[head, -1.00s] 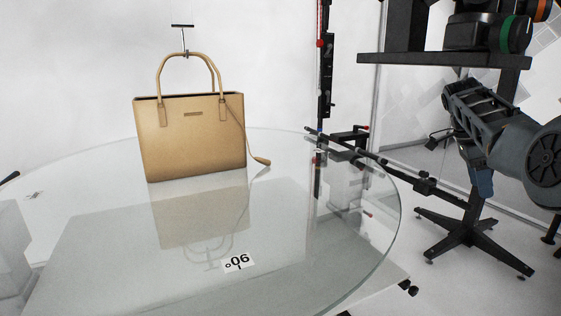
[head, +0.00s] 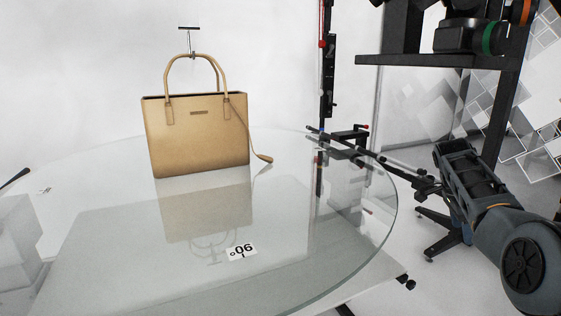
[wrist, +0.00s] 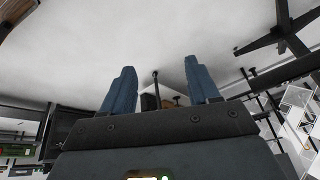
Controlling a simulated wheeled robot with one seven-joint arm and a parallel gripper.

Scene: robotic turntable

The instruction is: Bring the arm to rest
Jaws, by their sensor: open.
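My gripper (wrist: 160,92) shows in the wrist view with its two blue fingers spread apart and nothing between them. In the head view my arm is at the right, clear of the glass turntable (head: 330,262); its gripper end cannot be made out clearly there. A tan handbag (head: 198,135) stands upright on the glass, its handles raised around a thin T-shaped stand or hook (head: 189,40). My gripper is well apart from the bag.
A label reading 90° (head: 241,250) lies on the turntable. A black post (head: 328,60) and black rods (head: 350,150) stand at the turntable's right edge, near my arm. A dark shelf frame (head: 430,61) is at the upper right. White floor shows at the lower right.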

